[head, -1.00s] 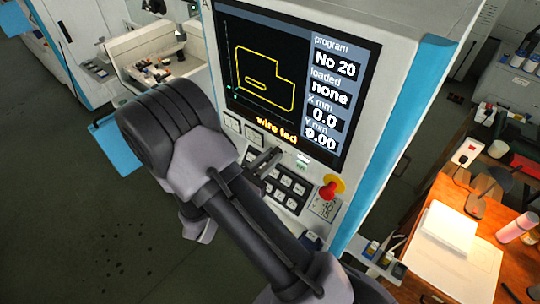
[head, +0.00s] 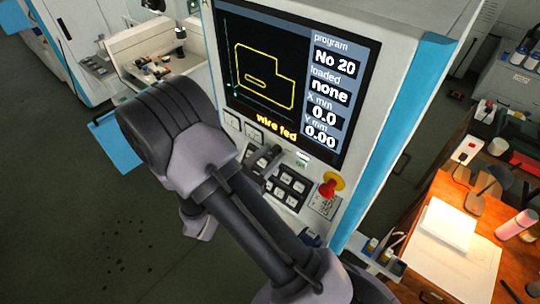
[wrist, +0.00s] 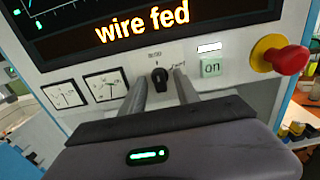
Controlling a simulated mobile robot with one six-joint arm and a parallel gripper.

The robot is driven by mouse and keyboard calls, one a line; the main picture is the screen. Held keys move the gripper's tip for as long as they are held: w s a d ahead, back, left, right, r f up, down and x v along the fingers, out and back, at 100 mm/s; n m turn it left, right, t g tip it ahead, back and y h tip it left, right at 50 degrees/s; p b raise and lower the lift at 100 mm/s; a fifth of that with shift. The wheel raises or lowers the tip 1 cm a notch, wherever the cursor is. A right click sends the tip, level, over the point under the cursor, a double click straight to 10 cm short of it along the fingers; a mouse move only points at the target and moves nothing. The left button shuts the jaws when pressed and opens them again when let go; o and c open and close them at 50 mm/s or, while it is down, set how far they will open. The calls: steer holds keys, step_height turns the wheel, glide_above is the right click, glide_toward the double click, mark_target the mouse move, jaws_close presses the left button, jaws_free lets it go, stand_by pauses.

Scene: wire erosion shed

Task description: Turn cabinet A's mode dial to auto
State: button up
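Cabinet A (head: 385,110) stands in front of me with its lit screen (head: 295,75), reading "wire fed". In the wrist view the black mode dial (wrist: 160,76) sits on the panel below the screen (wrist: 150,25). Its pointer looks near upright; the small marks around it are too small to read. My gripper (wrist: 160,86) is open, with one finger left of the dial and one right of it. No contact with the dial can be made out. In the head view my gripper (head: 268,160) is at the panel, and the dial is hidden or too small to tell.
A red stop button on a yellow collar (wrist: 280,58) and a green "on" label (wrist: 211,68) are right of the dial. Two gauges (wrist: 85,90) are to its left. Key buttons (head: 287,185) lie below. A cluttered wooden bench (head: 420,240) is at the right.

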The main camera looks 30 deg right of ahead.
steer(key=shift+a, duration=0.15)
steer(key=b+v, duration=0.2)
steer(key=v, duration=1.5)
steer(key=shift+b, duration=0.4)
steer(key=s+d+f+m+g+y+b, duration=0.35)
steer(key=s+f+m+y+b, duration=0.2)
steer(key=f+m+b, duration=0.4)
steer(key=s+d+f+m+g+y+b, duration=0.3)
steer(key=s+f+m+g+y+b, duration=0.3)
steer(key=b, duration=0.6)
steer(key=a+f+m+t+y+b, duration=0.6)
steer(key=m+t+b, duration=0.3)
steer(key=b, duration=0.5)
steer(key=shift+a+f+m+y+b, duration=0.25)
steer(key=shift+f+m+y+b, duration=0.15)
steer(key=shift+f+m+y, duration=0.5)
